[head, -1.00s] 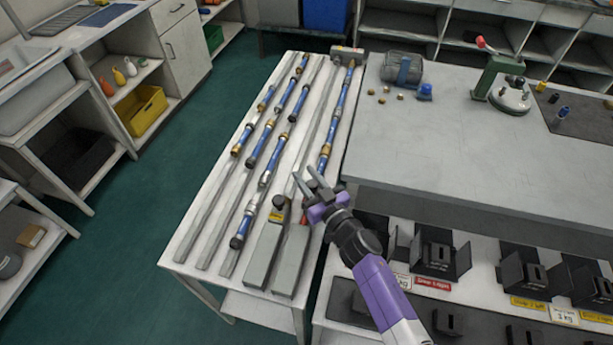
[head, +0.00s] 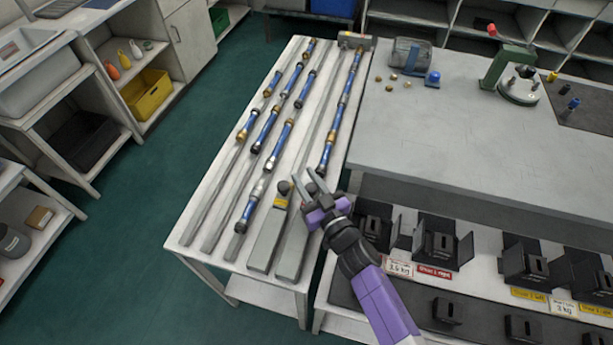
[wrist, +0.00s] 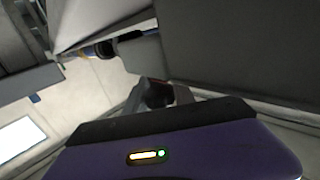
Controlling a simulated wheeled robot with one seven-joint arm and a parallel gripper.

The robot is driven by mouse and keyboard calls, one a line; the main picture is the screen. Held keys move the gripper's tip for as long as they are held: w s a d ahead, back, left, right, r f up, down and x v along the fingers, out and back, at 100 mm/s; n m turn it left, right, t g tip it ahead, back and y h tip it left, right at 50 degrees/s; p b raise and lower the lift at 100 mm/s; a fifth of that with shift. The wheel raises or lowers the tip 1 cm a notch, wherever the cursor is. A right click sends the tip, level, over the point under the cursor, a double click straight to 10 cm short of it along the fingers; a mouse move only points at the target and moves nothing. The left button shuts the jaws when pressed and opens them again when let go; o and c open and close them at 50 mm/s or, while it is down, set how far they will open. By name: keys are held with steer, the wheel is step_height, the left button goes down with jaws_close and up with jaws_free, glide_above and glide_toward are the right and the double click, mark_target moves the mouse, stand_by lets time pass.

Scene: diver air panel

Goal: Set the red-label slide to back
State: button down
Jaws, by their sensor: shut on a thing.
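The red-label slide (head: 294,250) is the right one of two long grey blocks at the front of the narrow table. Its red label and knob are hidden behind my gripper in the head view. My gripper (head: 309,180) is at the slide's far end. In the wrist view the fingers (wrist: 156,88) are shut on a small dark knob (wrist: 156,95). The yellow-label slide (head: 266,238) lies close beside it on the left, with a dark knob (head: 283,187) on its far end.
Rows of blue pipe fittings (head: 282,143) run along the narrow table behind the slides. The grey workbench (head: 450,145) is close on the right. Below it, a shelf holds several black boxes (head: 442,240). Green floor (head: 120,225) is clear on the left.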

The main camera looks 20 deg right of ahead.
mark_target(314, 192)
steer(key=c, duration=1.1)
jaws_free()
steer(key=shift+s+a, duration=0.2)
steer(key=shift+s+d+p, duration=0.1)
steer(key=shift+s+d, duration=0.1)
steer(key=shift+s, duration=1.1)
steer(key=shift+s+d+p, duration=0.1)
steer(key=shift+s+d, duration=0.15)
steer(key=shift+s, duration=1)
steer(key=shift+s+d+p, duration=0.1)
steer(key=shift+s+d, duration=0.1)
steer(key=shift+s, duration=1.1)
steer(key=shift+w+d+r+n, duration=0.1)
steer(key=shift+d+n, duration=0.05)
steer(key=shift+n, duration=0.15)
steer(key=shift+s+d+r+m+g+h+b, duration=0.35)
steer(key=shift+s+r, duration=1.9)
steer(key=shift+s, duration=3.45)
steer(key=shift+s+d+r+m+g+h+b, duration=0.2)
steer(key=shift+s+d+r+m+g+h, duration=0.4)
steer(key=shift+s+r, duration=3.4)
steer(key=shift+s+d+r+m+g+h+b, duration=0.3)
steer(key=shift+s+r+g+h, duration=0.2)
steer(key=shift+s, duration=6.9)
